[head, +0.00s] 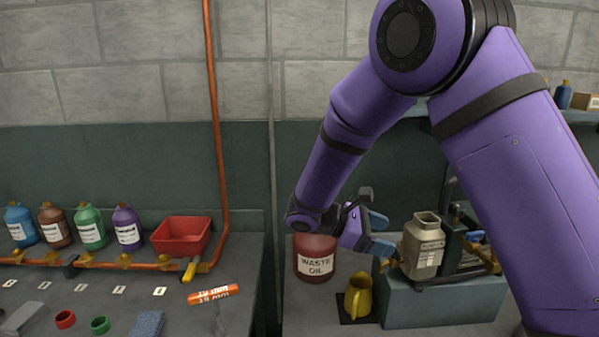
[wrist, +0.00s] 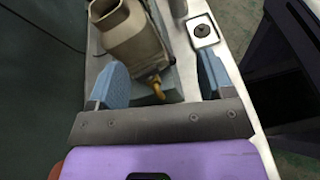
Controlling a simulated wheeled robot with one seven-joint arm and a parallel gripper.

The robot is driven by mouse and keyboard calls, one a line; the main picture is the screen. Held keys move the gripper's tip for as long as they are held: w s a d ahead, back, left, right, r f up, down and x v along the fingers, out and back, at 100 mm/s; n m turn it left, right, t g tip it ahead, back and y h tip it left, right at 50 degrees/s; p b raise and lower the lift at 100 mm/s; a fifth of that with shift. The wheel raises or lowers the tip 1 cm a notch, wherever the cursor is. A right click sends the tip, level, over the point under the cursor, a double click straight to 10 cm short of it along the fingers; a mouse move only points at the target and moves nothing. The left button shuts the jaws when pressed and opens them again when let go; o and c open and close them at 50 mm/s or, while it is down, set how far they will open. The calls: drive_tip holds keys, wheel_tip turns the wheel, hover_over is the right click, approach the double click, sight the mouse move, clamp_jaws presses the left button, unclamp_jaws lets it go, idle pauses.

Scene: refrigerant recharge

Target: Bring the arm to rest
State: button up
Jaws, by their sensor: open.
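My purple arm reaches down from the upper right in the head view. My gripper (head: 381,233) has blue fingers. It is open and empty, pointing right towards a beige canister (head: 424,247) with a square open neck. The wrist view shows the two blue fingers of my gripper (wrist: 160,85) spread wide. The beige canister (wrist: 135,45) lies ahead of them, nearer the left finger. In that view a gap shows between the canister and the right finger. Whether the left finger touches the canister cannot be told.
A red waste oil container (head: 314,261) stands just below my wrist. A yellow jug (head: 357,296) sits on a dark mat in front. A grey-green block (head: 440,303) is under the canister. Several bottles, a red bin (head: 181,237) and an orange pipe (head: 213,120) are on the left.

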drive_tip(key=s+d+r+m+t+y, duration=0.2)
drive_tip(key=s+d+r+m+y, duration=0.1)
drive_tip(key=s, duration=0.5)
drive_tip(key=s+d+r+m+t+y, duration=0.2)
drive_tip(key=s+d+r+m+y, duration=0.2)
drive_tip(key=s+r, duration=0.5)
drive_tip(key=s+d+r+m+t+y, duration=0.2)
drive_tip(key=s+d+r+m+y, duration=0.2)
drive_tip(key=s+r+m+y, duration=0.2)
drive_tip(key=s+m+y, duration=0.1)
drive_tip(key=s+m, duration=0.1)
drive_tip(key=s, duration=0.1)
drive_tip(key=shift+d, duration=0.25)
